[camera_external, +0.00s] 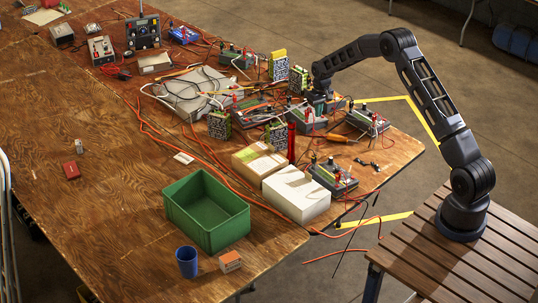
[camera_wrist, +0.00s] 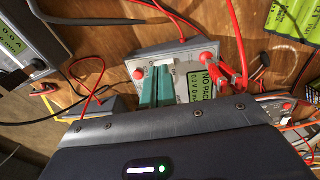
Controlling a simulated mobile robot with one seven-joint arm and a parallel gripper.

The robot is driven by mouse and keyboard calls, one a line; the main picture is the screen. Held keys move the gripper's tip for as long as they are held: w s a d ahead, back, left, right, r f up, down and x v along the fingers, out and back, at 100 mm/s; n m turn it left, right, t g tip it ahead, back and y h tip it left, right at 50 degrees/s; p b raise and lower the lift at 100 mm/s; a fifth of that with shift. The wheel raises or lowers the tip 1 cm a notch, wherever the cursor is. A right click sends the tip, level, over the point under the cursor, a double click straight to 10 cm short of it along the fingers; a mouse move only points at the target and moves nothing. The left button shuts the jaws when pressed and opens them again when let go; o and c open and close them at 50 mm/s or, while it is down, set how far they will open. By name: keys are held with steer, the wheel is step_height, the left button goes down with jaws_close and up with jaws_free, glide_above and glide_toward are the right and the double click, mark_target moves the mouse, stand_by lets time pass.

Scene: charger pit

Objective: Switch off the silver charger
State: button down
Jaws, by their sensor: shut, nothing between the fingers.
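In the wrist view a light grey, silver-looking charger (camera_wrist: 190,50) lies just ahead of my gripper (camera_wrist: 156,88). It has red knobs at its corners, red leads on the right and a green screen (camera_wrist: 210,80) that reads "NO PACK". My gripper's teal fingers are shut with nothing between them, and their tips overlap the charger's face. A small white part shows at the tips. I cannot tell whether they touch it or whether it is the switch. In the external view my gripper (camera_external: 322,88) is low over the cluttered far right side of the table, hiding most of what is beneath.
Other chargers stand close by, one at the left of the wrist view (camera_wrist: 25,45) and one near the table's right edge (camera_external: 368,121). Green battery packs (camera_wrist: 292,25) and loose cables crowd around. A green bin (camera_external: 207,235) and a white box (camera_external: 296,205) stand nearer the front.

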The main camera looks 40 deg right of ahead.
steer(key=shift+f, duration=0.35)
